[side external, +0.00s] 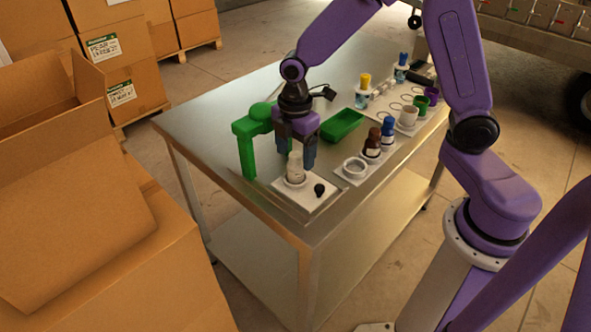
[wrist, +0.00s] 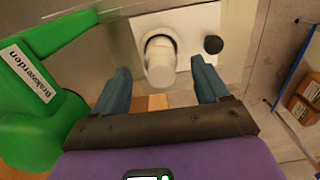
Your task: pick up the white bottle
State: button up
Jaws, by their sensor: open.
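The white bottle (side external: 295,168) stands upright in a round holder on a white plate (side external: 318,204) with a black knob (side external: 319,189), near the table's front edge. In the wrist view the bottle (wrist: 160,62) is seen from above, ahead of the fingers and roughly between them. My gripper (side external: 296,160) is open with its fingers pointing down, just behind the bottle. In the wrist view my gripper (wrist: 162,88) has one blue finger on each side, with nothing held between them. Whether a finger touches the bottle cannot be told.
A green bracket-shaped object (side external: 245,145) stands close left of my gripper; it fills the left of the wrist view (wrist: 40,125). A green tray (side external: 342,126) lies behind. Brown bottles (side external: 373,143), blue-capped bottles (side external: 387,132) and cups stand right and farther back. The table's left part (side external: 195,125) is clear.

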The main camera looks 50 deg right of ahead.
aim_at(295, 169)
jog(key=shift+f, duration=1.6)
jog(key=c, duration=1.2)
jog(key=shift+c, duration=0.2)
jog(key=shift+r, duration=0.15)
